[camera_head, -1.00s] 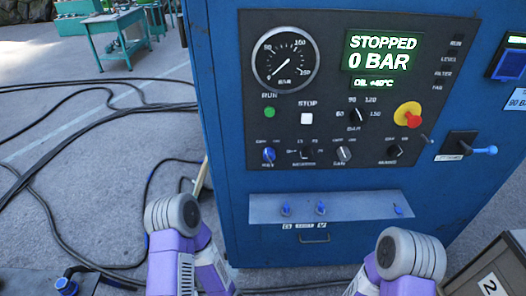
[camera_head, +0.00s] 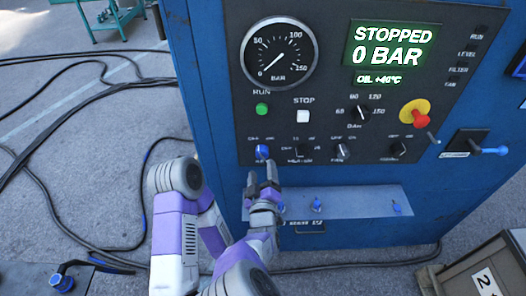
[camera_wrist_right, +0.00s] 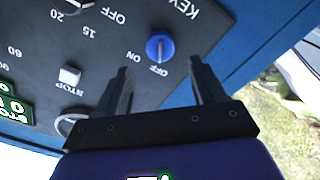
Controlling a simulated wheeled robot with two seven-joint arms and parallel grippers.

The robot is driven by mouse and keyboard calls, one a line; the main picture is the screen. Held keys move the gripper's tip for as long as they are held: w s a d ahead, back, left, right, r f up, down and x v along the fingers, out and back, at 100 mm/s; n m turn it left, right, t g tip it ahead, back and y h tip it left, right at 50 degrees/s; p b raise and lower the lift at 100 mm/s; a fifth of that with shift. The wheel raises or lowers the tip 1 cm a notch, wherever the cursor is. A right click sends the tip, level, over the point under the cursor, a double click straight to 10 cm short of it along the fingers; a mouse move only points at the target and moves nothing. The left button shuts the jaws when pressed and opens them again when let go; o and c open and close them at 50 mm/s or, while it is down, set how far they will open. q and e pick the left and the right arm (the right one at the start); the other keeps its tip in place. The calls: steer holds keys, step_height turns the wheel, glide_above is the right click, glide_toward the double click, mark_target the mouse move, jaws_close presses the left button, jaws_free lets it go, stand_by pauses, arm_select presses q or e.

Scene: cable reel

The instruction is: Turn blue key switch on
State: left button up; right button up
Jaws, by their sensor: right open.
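The blue key switch (camera_head: 262,152) is a small round knob at the lower left of the dark control panel. In the right wrist view the blue knob (camera_wrist_right: 159,46) has OFF and ON lettering beside it, and its ridge appears to line up with OFF. My right gripper (camera_head: 263,184) is just below the switch in the head view, with its fingers toward the panel. In the right wrist view my right gripper (camera_wrist_right: 160,75) is open and empty, its fingertips apart on either side of the knob's line and seemingly short of it. My left gripper is not in view.
Black knobs (camera_head: 341,151) sit in the same row to the right. The white stop button (camera_head: 302,116) and green run button (camera_head: 262,109) are above. A metal shelf (camera_head: 360,199) with small blue levers juts out below. The display (camera_head: 388,46) reads STOPPED, 0 BAR.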

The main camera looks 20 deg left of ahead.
mark_target(262, 158)
steer(key=shift+x, duration=3.55)
steer(key=shift+f, duration=0.1)
steer(key=c, duration=1.1)
steer(key=shift+o, duration=0.2)
steer(key=shift+d+f+m+b, duration=0.1)
steer(key=shift+f+m+b, duration=0.05)
steer(key=shift+m+b, duration=1.35)
steer(key=m+b, duration=0.4)
steer(key=b, duration=0.1)
steer(key=m+b, duration=0.2)
steer(key=m, duration=0.1)
steer(key=shift+d+b, duration=0.1)
steer(key=shift+b, duration=0.25)
steer(key=shift+m+b, duration=0.75)
steer(key=shift+m, duration=0.25)
steer(key=shift+r, duration=0.2)
